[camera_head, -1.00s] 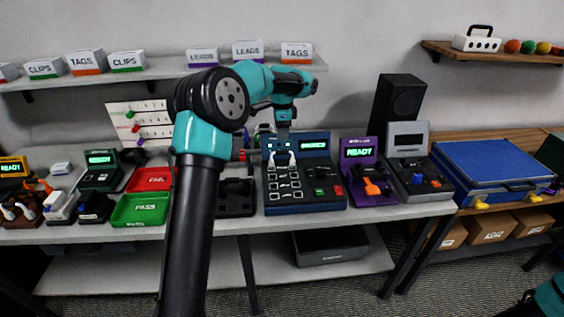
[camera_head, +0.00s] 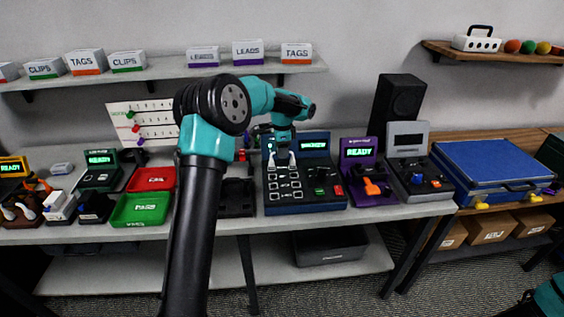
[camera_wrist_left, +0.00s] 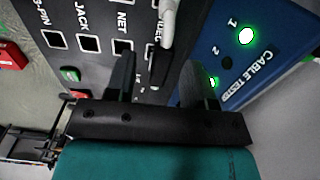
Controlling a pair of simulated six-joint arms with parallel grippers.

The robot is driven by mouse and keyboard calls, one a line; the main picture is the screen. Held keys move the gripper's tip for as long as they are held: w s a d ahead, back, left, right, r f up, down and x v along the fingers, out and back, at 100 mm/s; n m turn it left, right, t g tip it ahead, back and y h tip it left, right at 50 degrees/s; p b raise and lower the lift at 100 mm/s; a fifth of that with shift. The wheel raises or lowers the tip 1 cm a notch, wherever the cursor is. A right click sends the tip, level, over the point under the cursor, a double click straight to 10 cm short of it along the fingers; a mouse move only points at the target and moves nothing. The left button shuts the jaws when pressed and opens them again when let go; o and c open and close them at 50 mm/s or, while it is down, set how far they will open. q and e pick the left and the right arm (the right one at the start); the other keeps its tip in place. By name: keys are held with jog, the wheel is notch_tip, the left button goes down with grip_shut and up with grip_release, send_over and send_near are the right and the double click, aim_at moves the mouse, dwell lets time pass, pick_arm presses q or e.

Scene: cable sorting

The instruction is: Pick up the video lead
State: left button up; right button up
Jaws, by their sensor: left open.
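The video lead (camera_wrist_left: 160,64) shows in the left wrist view as a black plug with a thick white cable. It is at the socket labelled VIDEO on the cable tester's dark panel (camera_wrist_left: 98,20). My left gripper (camera_wrist_left: 156,72) is open, with one dark finger on each side of the plug; I cannot tell whether either touches it. In the head view the left gripper (camera_head: 281,161) is over the upper left of the blue cable tester (camera_head: 307,200). The lead is mostly hidden there by the gripper. My right gripper is out of view.
Green PASS tray (camera_head: 140,209) and red tray (camera_head: 152,179) lie left of my arm. A purple device (camera_head: 369,184) and a grey one (camera_head: 417,178) stand close to the tester's right. A shelf of labelled boxes (camera_head: 248,53) hangs above.

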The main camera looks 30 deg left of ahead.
pick_arm(q)
jog(key=shift+f, duration=0.6)
grip_shut()
